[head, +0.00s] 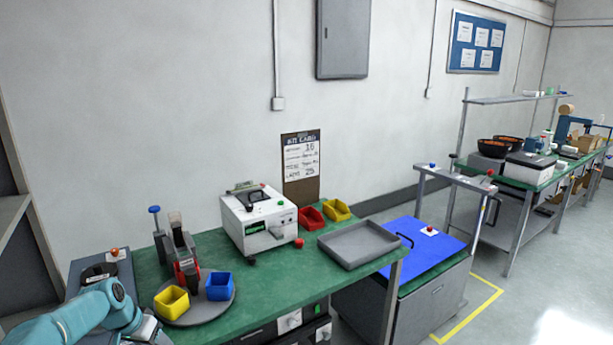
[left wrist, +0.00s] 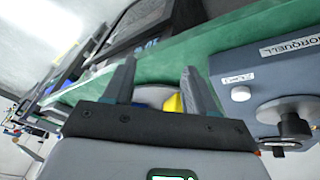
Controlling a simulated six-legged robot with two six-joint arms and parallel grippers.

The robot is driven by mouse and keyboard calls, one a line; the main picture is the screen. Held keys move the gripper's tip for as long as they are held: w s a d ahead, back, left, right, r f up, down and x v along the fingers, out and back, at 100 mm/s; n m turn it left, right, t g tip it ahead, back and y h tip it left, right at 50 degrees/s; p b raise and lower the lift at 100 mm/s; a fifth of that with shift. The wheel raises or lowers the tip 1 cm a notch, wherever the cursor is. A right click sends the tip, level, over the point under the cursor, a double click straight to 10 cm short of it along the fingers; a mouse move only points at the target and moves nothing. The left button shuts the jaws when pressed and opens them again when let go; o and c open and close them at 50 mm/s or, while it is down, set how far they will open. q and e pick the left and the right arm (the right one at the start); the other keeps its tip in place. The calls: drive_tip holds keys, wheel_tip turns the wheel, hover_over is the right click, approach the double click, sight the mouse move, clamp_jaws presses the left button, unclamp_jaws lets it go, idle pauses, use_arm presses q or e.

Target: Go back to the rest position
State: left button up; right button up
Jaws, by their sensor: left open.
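My left arm (head: 85,310) is teal and comes in at the lower left of the head view, low beside the left end of the green bench (head: 262,308). In the left wrist view my left gripper (left wrist: 161,85) shows two grey fingers standing apart with nothing held between them. Beyond the fingers, part of a yellow bin (left wrist: 173,104) and the grey round plate show. The fingertips are not clear in the head view. My right gripper is in neither view.
A grey device with a knob (left wrist: 270,100) lies close right of the fingers in the wrist view. On the bench are a yellow bin (head: 171,301) and blue bin (head: 219,286) on a round plate, a red-based press (head: 187,268), a white tester (head: 258,222) and an empty grey tray (head: 358,242).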

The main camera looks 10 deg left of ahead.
use_arm(q)
drive_tip(key=s+d+f+n+g+h, duration=0.1)
drive_tip(key=s+d+f, duration=0.3)
drive_tip(key=d+f, duration=0.45)
drive_tip(key=s+d+f, duration=0.4)
drive_tip(key=d+f, duration=0.3)
drive_tip(key=d, duration=0.2)
drive_tip(key=s+d+f+g, duration=0.1)
drive_tip(key=s+d+f, duration=0.1)
drive_tip(key=s+d, duration=0.5)
drive_tip(key=s+d+f+n+g+h, duration=0.1)
drive_tip(key=s+d, duration=0.6)
drive_tip(key=s, duration=0.8)
drive_tip(key=shift+s+d+f, duration=0.2)
drive_tip(key=shift+s+f, duration=0.15)
drive_tip(key=shift+f, duration=0.5)
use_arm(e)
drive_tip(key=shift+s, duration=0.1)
use_arm(q)
drive_tip(key=shift+c, duration=1.3)
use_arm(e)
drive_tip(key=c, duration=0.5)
